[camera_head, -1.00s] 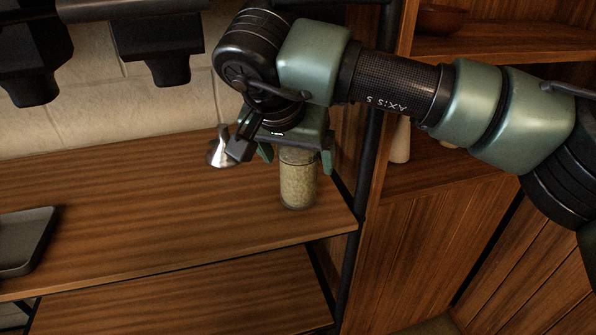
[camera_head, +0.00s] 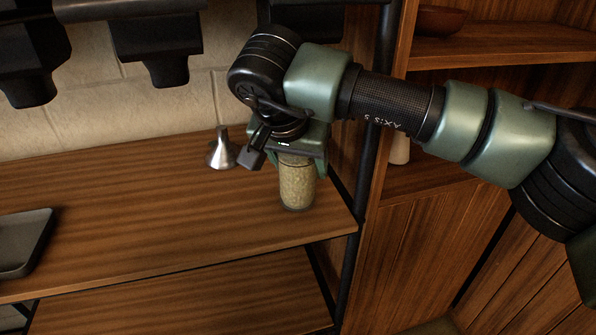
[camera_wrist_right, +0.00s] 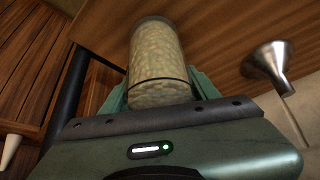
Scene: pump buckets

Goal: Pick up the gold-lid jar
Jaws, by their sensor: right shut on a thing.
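A clear glass jar (camera_head: 297,187) filled with pale grains stands upright at the right end of the wooden shelf in the head view. My right gripper (camera_head: 297,165) comes down on it from above and is shut on its upper part. The jar's lid is hidden by the gripper, so its colour does not show. In the right wrist view the jar (camera_wrist_right: 158,62) sits between the two green fingers (camera_wrist_right: 160,95). My left gripper does not show.
A metal funnel (camera_head: 222,150) stands on the wooden shelf (camera_head: 150,215) just left of my right gripper. A dark tray (camera_head: 24,240) lies at the far left. A black post (camera_head: 366,165) rises close to the right of the jar. Black dispensers (camera_head: 160,45) hang above.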

